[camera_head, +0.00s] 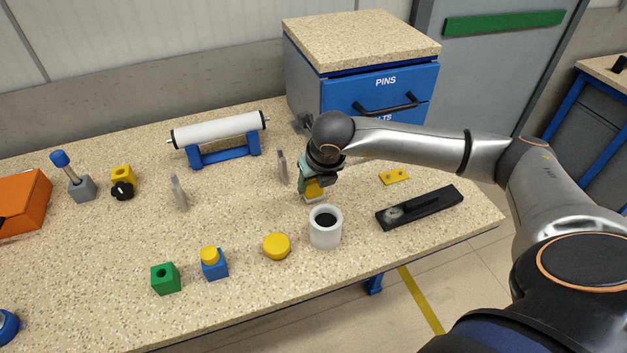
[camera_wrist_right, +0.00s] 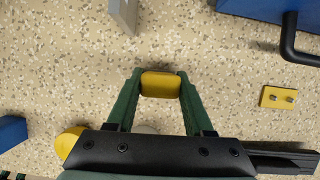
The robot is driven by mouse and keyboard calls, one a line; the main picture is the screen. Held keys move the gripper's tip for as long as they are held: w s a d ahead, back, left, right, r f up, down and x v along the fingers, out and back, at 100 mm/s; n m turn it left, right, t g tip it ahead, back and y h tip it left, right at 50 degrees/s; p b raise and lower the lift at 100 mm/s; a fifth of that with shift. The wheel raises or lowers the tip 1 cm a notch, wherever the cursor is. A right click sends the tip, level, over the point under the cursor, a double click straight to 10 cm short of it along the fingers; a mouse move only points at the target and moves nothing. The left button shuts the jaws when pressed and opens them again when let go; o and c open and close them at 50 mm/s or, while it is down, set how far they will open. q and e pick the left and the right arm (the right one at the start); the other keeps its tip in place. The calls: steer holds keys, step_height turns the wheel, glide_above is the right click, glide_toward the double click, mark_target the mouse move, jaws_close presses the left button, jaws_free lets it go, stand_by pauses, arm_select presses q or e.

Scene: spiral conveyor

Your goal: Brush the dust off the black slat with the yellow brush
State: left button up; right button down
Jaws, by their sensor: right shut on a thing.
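The yellow brush (camera_head: 315,190) is held in my right gripper (camera_head: 311,183), above the table just behind the white cup (camera_head: 325,232). Its pale bristles point down. In the right wrist view the brush's yellow block (camera_wrist_right: 161,84) sits between the two green fingers (camera_wrist_right: 160,88), which are shut on it. The black slat (camera_head: 436,203) lies on the table to the right of the gripper, with a raised bar on top. A grey-white dust patch (camera_head: 394,214) is on its left end. The slat (camera_wrist_right: 285,162) shows partly at the lower right of the wrist view. My left gripper is out of view.
A yellow plate (camera_head: 394,177) with pins lies behind the slat. A yellow disc (camera_head: 276,246) and a blue block (camera_head: 214,264) lie left of the cup. Upright grey plates (camera_head: 282,168) and a roller on a blue stand (camera_head: 222,152) are behind. A blue drawer cabinet (camera_head: 350,97) stands at the back.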

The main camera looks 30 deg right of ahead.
steer(key=shift+f+b, duration=0.25)
steer(key=shift+b, duration=0.05)
steer(key=shift+c, duration=1.4)
jaws_free()
steer(key=shift+r, duration=0.1)
steer(key=shift+r+p, duration=0.2)
steer(key=shift+p, duration=0.45)
steer(key=b+v, duration=0.2)
steer(key=v, duration=1)
steer(key=shift+a, duration=0.4)
